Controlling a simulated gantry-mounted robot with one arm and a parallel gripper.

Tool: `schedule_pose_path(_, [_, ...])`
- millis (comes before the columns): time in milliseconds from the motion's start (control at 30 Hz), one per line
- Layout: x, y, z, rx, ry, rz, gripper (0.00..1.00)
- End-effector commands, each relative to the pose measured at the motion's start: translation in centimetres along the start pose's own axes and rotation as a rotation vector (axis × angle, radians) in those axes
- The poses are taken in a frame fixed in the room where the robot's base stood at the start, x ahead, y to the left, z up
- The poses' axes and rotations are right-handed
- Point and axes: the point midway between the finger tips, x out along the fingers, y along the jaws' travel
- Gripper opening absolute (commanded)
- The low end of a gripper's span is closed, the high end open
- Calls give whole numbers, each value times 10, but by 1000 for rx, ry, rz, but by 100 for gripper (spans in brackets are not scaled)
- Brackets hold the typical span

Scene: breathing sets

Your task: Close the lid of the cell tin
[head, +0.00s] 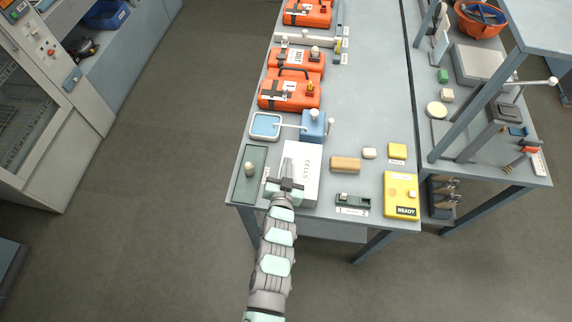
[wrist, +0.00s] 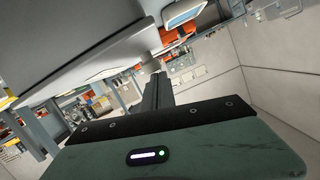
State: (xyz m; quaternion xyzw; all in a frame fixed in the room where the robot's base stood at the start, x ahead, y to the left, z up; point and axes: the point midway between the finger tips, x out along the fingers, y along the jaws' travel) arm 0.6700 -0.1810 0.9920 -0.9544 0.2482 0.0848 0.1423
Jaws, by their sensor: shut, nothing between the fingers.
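The cell tin (head: 307,165) is a white box lettered CELLS, near the front left of the bench in the head view. Its white top panel faces up; I cannot tell how far the lid stands open. My gripper (head: 287,182) is over the tin's front left part, with fingers shut and nothing held. My arm hides the tin's near left edge. In the wrist view the shut fingers (wrist: 153,72) point away, beside a large grey surface (wrist: 70,40) that may be the tin or lid. Whether they touch it is unclear.
A tan block (head: 345,164), a dark device (head: 353,201) and a yellow READY box (head: 401,190) lie to the right.

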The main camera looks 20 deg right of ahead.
Motion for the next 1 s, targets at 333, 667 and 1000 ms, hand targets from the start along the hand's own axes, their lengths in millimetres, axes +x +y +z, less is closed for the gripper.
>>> schedule_pose_path(333, [-1, -2, 1, 0, -10, -2, 0])
schedule_pose_path(667, [-26, -11, -32, 1, -6, -1, 0])
schedule_pose_path(1000, [-88, -13, -35, 1, -2, 0, 0])
